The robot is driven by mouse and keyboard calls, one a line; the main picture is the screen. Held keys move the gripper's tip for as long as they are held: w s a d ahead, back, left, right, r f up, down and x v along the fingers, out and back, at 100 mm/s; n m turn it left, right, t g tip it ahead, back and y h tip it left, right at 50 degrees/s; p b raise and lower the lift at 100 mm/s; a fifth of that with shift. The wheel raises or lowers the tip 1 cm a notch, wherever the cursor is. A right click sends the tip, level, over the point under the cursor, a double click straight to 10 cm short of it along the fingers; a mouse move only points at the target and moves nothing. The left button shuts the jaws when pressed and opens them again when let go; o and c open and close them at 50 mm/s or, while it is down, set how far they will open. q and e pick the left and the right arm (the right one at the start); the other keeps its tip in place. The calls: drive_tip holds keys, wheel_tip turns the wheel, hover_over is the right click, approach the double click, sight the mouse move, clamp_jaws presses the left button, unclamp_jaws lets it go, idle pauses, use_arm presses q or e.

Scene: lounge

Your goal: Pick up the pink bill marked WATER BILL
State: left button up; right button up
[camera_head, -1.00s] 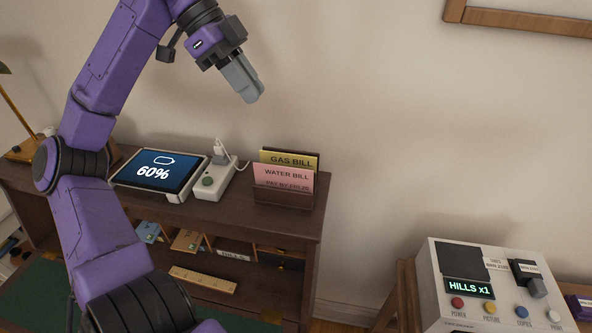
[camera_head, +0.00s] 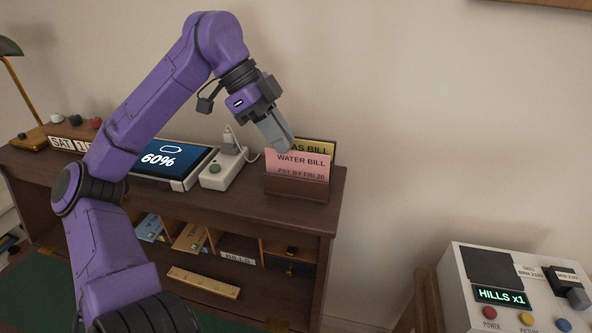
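The pink bill marked WATER BILL (camera_head: 303,167) stands upright in a dark wooden holder (camera_head: 296,188) at the right end of the desk top. The yellow gas bill (camera_head: 320,147) stands behind it, its label partly covered by my gripper. My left gripper (camera_head: 284,146) points down at the upper left edge of the pink bill, very near it in the picture. I cannot tell whether it touches. Its fingers look close together from this side, and the gap between them is hidden. My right gripper is not in view.
A tablet showing 60% (camera_head: 162,162) and a white power strip with a plug (camera_head: 222,168) lie left of the holder. A desk lamp (camera_head: 12,60) stands far left. A grey button console (camera_head: 500,290) stands at lower right. Wall space right of the holder is clear.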

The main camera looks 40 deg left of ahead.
sight(295, 152)
use_arm(q)
drive_tip(key=p+x, duration=0.1)
drive_tip(key=x, duration=0.1)
drive_tip(key=p+x, duration=0.1)
drive_tip(key=x, duration=0.1)
drive_tip(key=shift+d+r, duration=0.15)
drive_tip(key=shift+d, duration=0.25)
drive_tip(key=shift+d+f, duration=0.15)
drive_tip(key=shift+f, duration=0.2)
drive_tip(key=shift+w+f, duration=0.1)
clamp_jaws()
